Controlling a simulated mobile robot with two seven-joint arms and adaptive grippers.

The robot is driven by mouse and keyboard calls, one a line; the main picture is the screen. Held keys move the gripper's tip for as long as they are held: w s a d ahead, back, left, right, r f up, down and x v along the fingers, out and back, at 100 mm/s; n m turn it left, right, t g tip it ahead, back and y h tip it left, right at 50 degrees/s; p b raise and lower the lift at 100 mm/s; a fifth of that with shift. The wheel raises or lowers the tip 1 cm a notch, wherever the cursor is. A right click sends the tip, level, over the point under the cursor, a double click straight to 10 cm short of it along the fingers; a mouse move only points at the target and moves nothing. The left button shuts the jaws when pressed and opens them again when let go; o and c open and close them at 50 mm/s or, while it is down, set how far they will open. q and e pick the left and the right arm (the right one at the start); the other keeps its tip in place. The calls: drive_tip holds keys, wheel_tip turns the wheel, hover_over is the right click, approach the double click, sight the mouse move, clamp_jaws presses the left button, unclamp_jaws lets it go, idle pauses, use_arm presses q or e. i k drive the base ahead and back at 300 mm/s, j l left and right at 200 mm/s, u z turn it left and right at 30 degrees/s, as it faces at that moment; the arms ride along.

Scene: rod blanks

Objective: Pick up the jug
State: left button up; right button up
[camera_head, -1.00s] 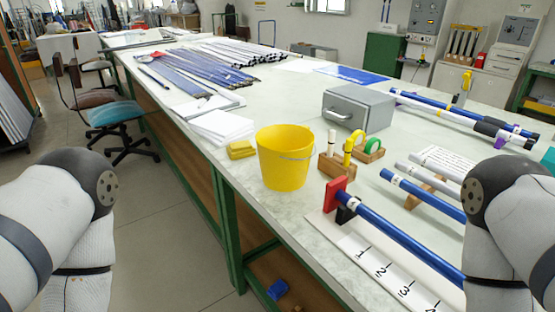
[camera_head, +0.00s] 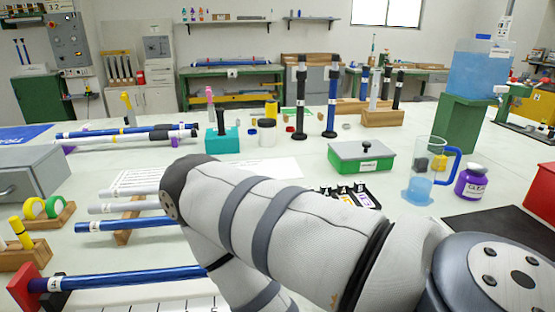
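The jug (camera_head: 422,172) is a clear, upright vessel with a blue handle and some blue at its bottom. It stands on the right part of the table in the head view. Small dark and yellow items show through or behind its clear wall. My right arm crosses the lower middle and right of the view, in front of the table and nearer to me than the jug. Neither gripper shows in this view. Nothing is seen touching the jug.
A purple bottle (camera_head: 474,182) stands close to the jug's right. A blue tank (camera_head: 481,70) on a green stand (camera_head: 459,125) is behind. A black mat (camera_head: 500,224) and red bin (camera_head: 541,195) lie at right.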

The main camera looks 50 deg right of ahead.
sight(428, 150)
drive_tip(key=z, duration=2.8)
drive_tip(key=l+u, duration=0.2)
drive_tip(key=l, duration=0.7)
drive_tip(key=k, duration=0.05)
